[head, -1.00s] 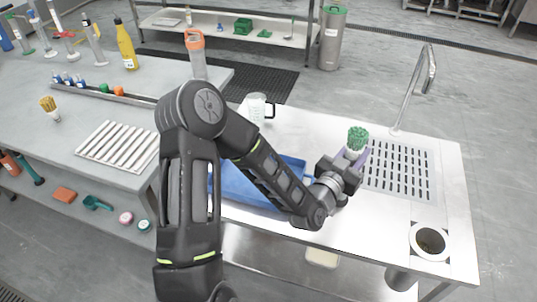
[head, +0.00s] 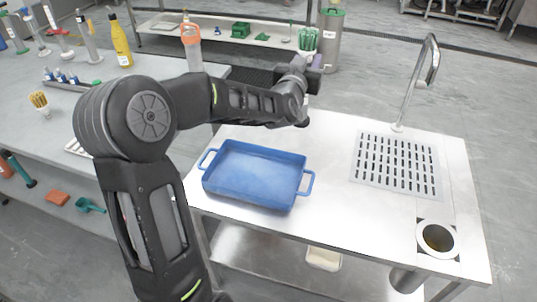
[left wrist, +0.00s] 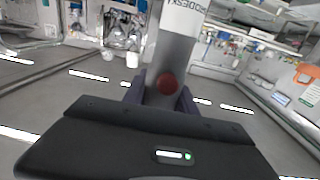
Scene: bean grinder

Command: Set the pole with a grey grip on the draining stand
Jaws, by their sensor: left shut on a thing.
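My left gripper (head: 312,68) is shut on a grey-gripped pole, raised above the back edge of the metal counter. The pole's green bristled head (head: 307,39) sticks up above the fingers. In the left wrist view the pole's smooth grey grip (left wrist: 172,55), with a white lettered band, stands between the purple fingers. Its lower end is hidden. A slotted draining grid (head: 397,166) lies bare in the metal counter at the right. A pale ribbed rack (head: 76,147) on the grey table is mostly hidden behind my arm. My right gripper is not in view.
An empty blue tray (head: 252,172) sits on the metal counter, left of the grid. A tall tap (head: 418,75) rises behind the grid. A round hole (head: 438,238) is at the front right. Bottles and a tan brush (head: 39,101) stand on the grey table.

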